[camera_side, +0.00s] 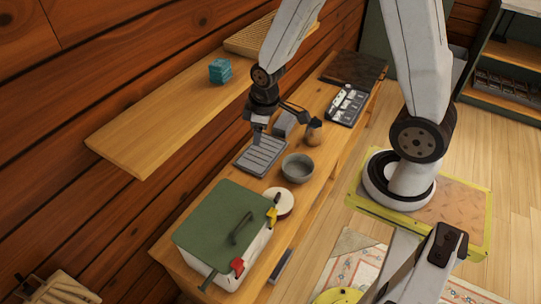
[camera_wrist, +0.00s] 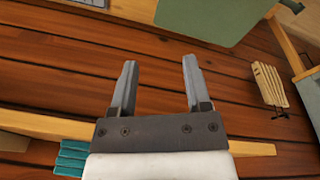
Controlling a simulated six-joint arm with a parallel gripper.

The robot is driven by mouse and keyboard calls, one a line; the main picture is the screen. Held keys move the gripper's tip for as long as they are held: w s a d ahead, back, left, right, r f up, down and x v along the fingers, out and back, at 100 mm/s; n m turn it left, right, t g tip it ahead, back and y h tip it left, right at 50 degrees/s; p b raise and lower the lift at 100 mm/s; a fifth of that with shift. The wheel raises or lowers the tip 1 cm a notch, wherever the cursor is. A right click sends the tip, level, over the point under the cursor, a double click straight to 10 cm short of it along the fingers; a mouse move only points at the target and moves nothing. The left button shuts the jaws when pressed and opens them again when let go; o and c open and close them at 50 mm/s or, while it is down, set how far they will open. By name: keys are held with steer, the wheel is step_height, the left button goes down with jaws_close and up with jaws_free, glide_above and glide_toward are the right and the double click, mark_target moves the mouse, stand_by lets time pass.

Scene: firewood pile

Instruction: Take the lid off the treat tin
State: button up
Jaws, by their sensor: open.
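A round tin (camera_side: 279,202) with a pale, flat top stands on the bench behind the green-lidded box. It is partly hidden by that box, and I cannot tell for sure that it is the treat tin. The large pale box has a green lid (camera_side: 215,218) with a dark handle, and red and yellow parts at its edge. The green lid also shows at the top of the wrist view (camera_wrist: 205,14). My gripper (camera_wrist: 159,64) is open with nothing between its fingers. In the side view it hangs above the bench, farther back than the tin and the box.
A grey bowl (camera_side: 297,169) and a grey ribbed tray (camera_side: 262,157) lie on the bench near my gripper. A wall shelf (camera_side: 150,135) holds a teal block (camera_side: 220,71). The plank wall runs along the bench's left side. A slatted wooden object (camera_wrist: 270,86) is at right.

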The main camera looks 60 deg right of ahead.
steer(key=w+d+f+n+g, duration=0.1)
steer(key=w+d+f+n, duration=0.2)
steer(key=f, duration=0.4)
steer(key=d+f+n, duration=0.3)
steer(key=f+n, duration=0.1)
steer(key=f, duration=0.3)
steer(key=n+g, duration=0.1)
steer(key=n, duration=0.6)
glide_above(277, 196)
step_height(277, 196, down, 16)
steer(key=shift+s+d+f, duration=0.1)
steer(key=shift+d+f, duration=0.05)
steer(key=shift+f, duration=0.05)
steer(key=shift+f, duration=1.25)
steer(key=shift+f, duration=0.15)
steer(key=shift+f, duration=2.45)
